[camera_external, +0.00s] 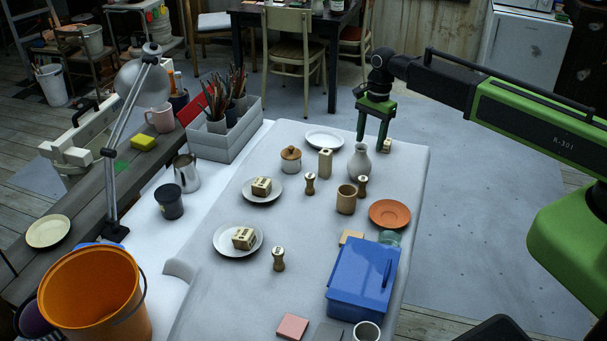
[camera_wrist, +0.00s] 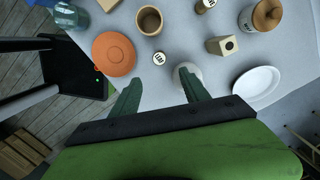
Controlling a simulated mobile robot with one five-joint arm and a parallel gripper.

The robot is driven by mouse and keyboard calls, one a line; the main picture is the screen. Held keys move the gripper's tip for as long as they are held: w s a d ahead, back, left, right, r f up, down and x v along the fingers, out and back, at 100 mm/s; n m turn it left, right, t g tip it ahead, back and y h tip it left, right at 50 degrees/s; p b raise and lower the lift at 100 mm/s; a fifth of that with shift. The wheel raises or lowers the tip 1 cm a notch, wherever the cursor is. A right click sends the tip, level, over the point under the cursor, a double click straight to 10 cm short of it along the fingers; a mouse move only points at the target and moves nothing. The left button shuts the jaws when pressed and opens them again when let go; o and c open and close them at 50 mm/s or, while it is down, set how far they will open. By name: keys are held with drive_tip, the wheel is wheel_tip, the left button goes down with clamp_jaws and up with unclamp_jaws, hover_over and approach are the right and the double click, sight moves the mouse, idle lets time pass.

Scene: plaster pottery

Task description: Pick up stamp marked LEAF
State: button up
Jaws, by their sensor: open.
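Several small wooden stamps with round pale tops stand on the table: one beside the grey vase (camera_external: 362,187), one near the middle (camera_external: 310,184), one toward the front (camera_external: 278,259). Their marks are too small to read, so I cannot tell which is LEAF. My gripper (camera_external: 373,146) is open and empty above the table's far right corner, behind the vase. In the wrist view, my gripper's fingers (camera_wrist: 160,76) are apart; a stamp with a dark mark on its top (camera_wrist: 159,58) shows just beyond them, and another stamp (camera_wrist: 205,5) shows at the top edge.
The grey vase (camera_external: 360,164) stands close to my fingers. Near it are a brown cup (camera_external: 346,199), an orange saucer (camera_external: 390,213), a wooden block (camera_external: 325,163), a lidded jar (camera_external: 291,160) and a white plate (camera_external: 324,139). A blue box (camera_external: 360,282) stands at the front right.

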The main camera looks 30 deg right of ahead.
sight(364, 178)
drive_tip(key=f+b, duration=0.5)
drive_tip(key=a+f+b, duration=0.1)
drive_tip(key=f+b, duration=1.1)
drive_tip(key=shift+s+a+f, duration=0.25)
drive_tip(key=shift+s+a, duration=0.15)
drive_tip(key=shift+r, duration=0.2)
drive_tip(key=shift+c, duration=0.4)
clamp_jaws()
